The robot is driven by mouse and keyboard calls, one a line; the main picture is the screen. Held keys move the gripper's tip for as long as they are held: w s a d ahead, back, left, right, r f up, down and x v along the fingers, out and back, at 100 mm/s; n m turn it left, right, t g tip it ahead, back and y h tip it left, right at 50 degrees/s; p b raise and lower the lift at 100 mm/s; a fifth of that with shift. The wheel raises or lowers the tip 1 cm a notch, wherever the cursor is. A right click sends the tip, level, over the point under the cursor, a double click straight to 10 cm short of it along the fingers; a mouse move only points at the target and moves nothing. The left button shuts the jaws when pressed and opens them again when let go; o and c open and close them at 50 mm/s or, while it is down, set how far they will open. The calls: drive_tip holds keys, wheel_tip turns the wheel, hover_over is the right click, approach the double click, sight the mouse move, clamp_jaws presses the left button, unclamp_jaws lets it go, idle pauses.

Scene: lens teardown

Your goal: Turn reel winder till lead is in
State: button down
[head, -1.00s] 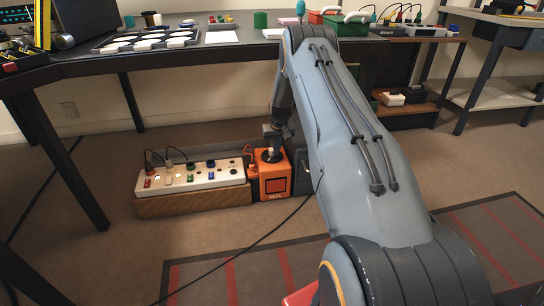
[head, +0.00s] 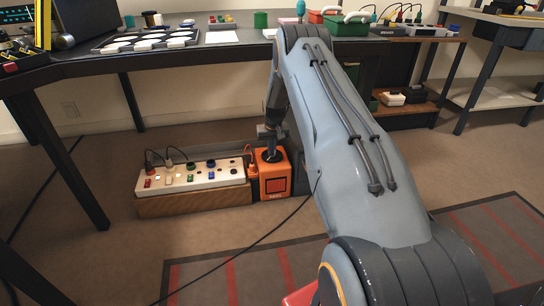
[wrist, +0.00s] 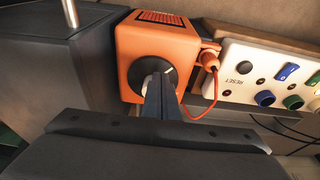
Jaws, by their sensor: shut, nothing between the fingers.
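The orange box (head: 275,186), which I take to be the reel winder, stands on the floor with a round black disc (head: 272,156) on top. In the wrist view the box (wrist: 136,38) shows its black disc (wrist: 141,70) with a pale part at its centre. My gripper (head: 271,152) points down at the disc. In the wrist view its dark fingers (wrist: 153,84) are together over the disc's middle, with nothing seen between them. They partly hide the pale part; contact cannot be told.
A white switch panel (head: 192,177) on a wooden base stands left of the box, joined by a short orange-red cord (wrist: 212,88). A dark grey block (wrist: 70,75) stands on the other side. The workbench (head: 215,48) is overhead; open floor lies in front.

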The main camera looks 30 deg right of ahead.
drive_tip(key=shift+a, duration=0.15)
idle(0.5)
drive_tip(key=shift+s+a+p, duration=0.15)
drive_tip(key=shift+s+p, duration=0.1)
drive_tip(key=shift+p, duration=0.15)
drive_tip(key=p+v, duration=0.1)
drive_tip(key=v, duration=0.2)
drive_tip(key=w+p+v, duration=0.1)
drive_tip(key=v, duration=0.1)
drive_tip(key=shift+r+p, duration=0.35)
drive_tip(key=shift+r, duration=0.2)
drive_tip(key=shift+w, duration=0.15)
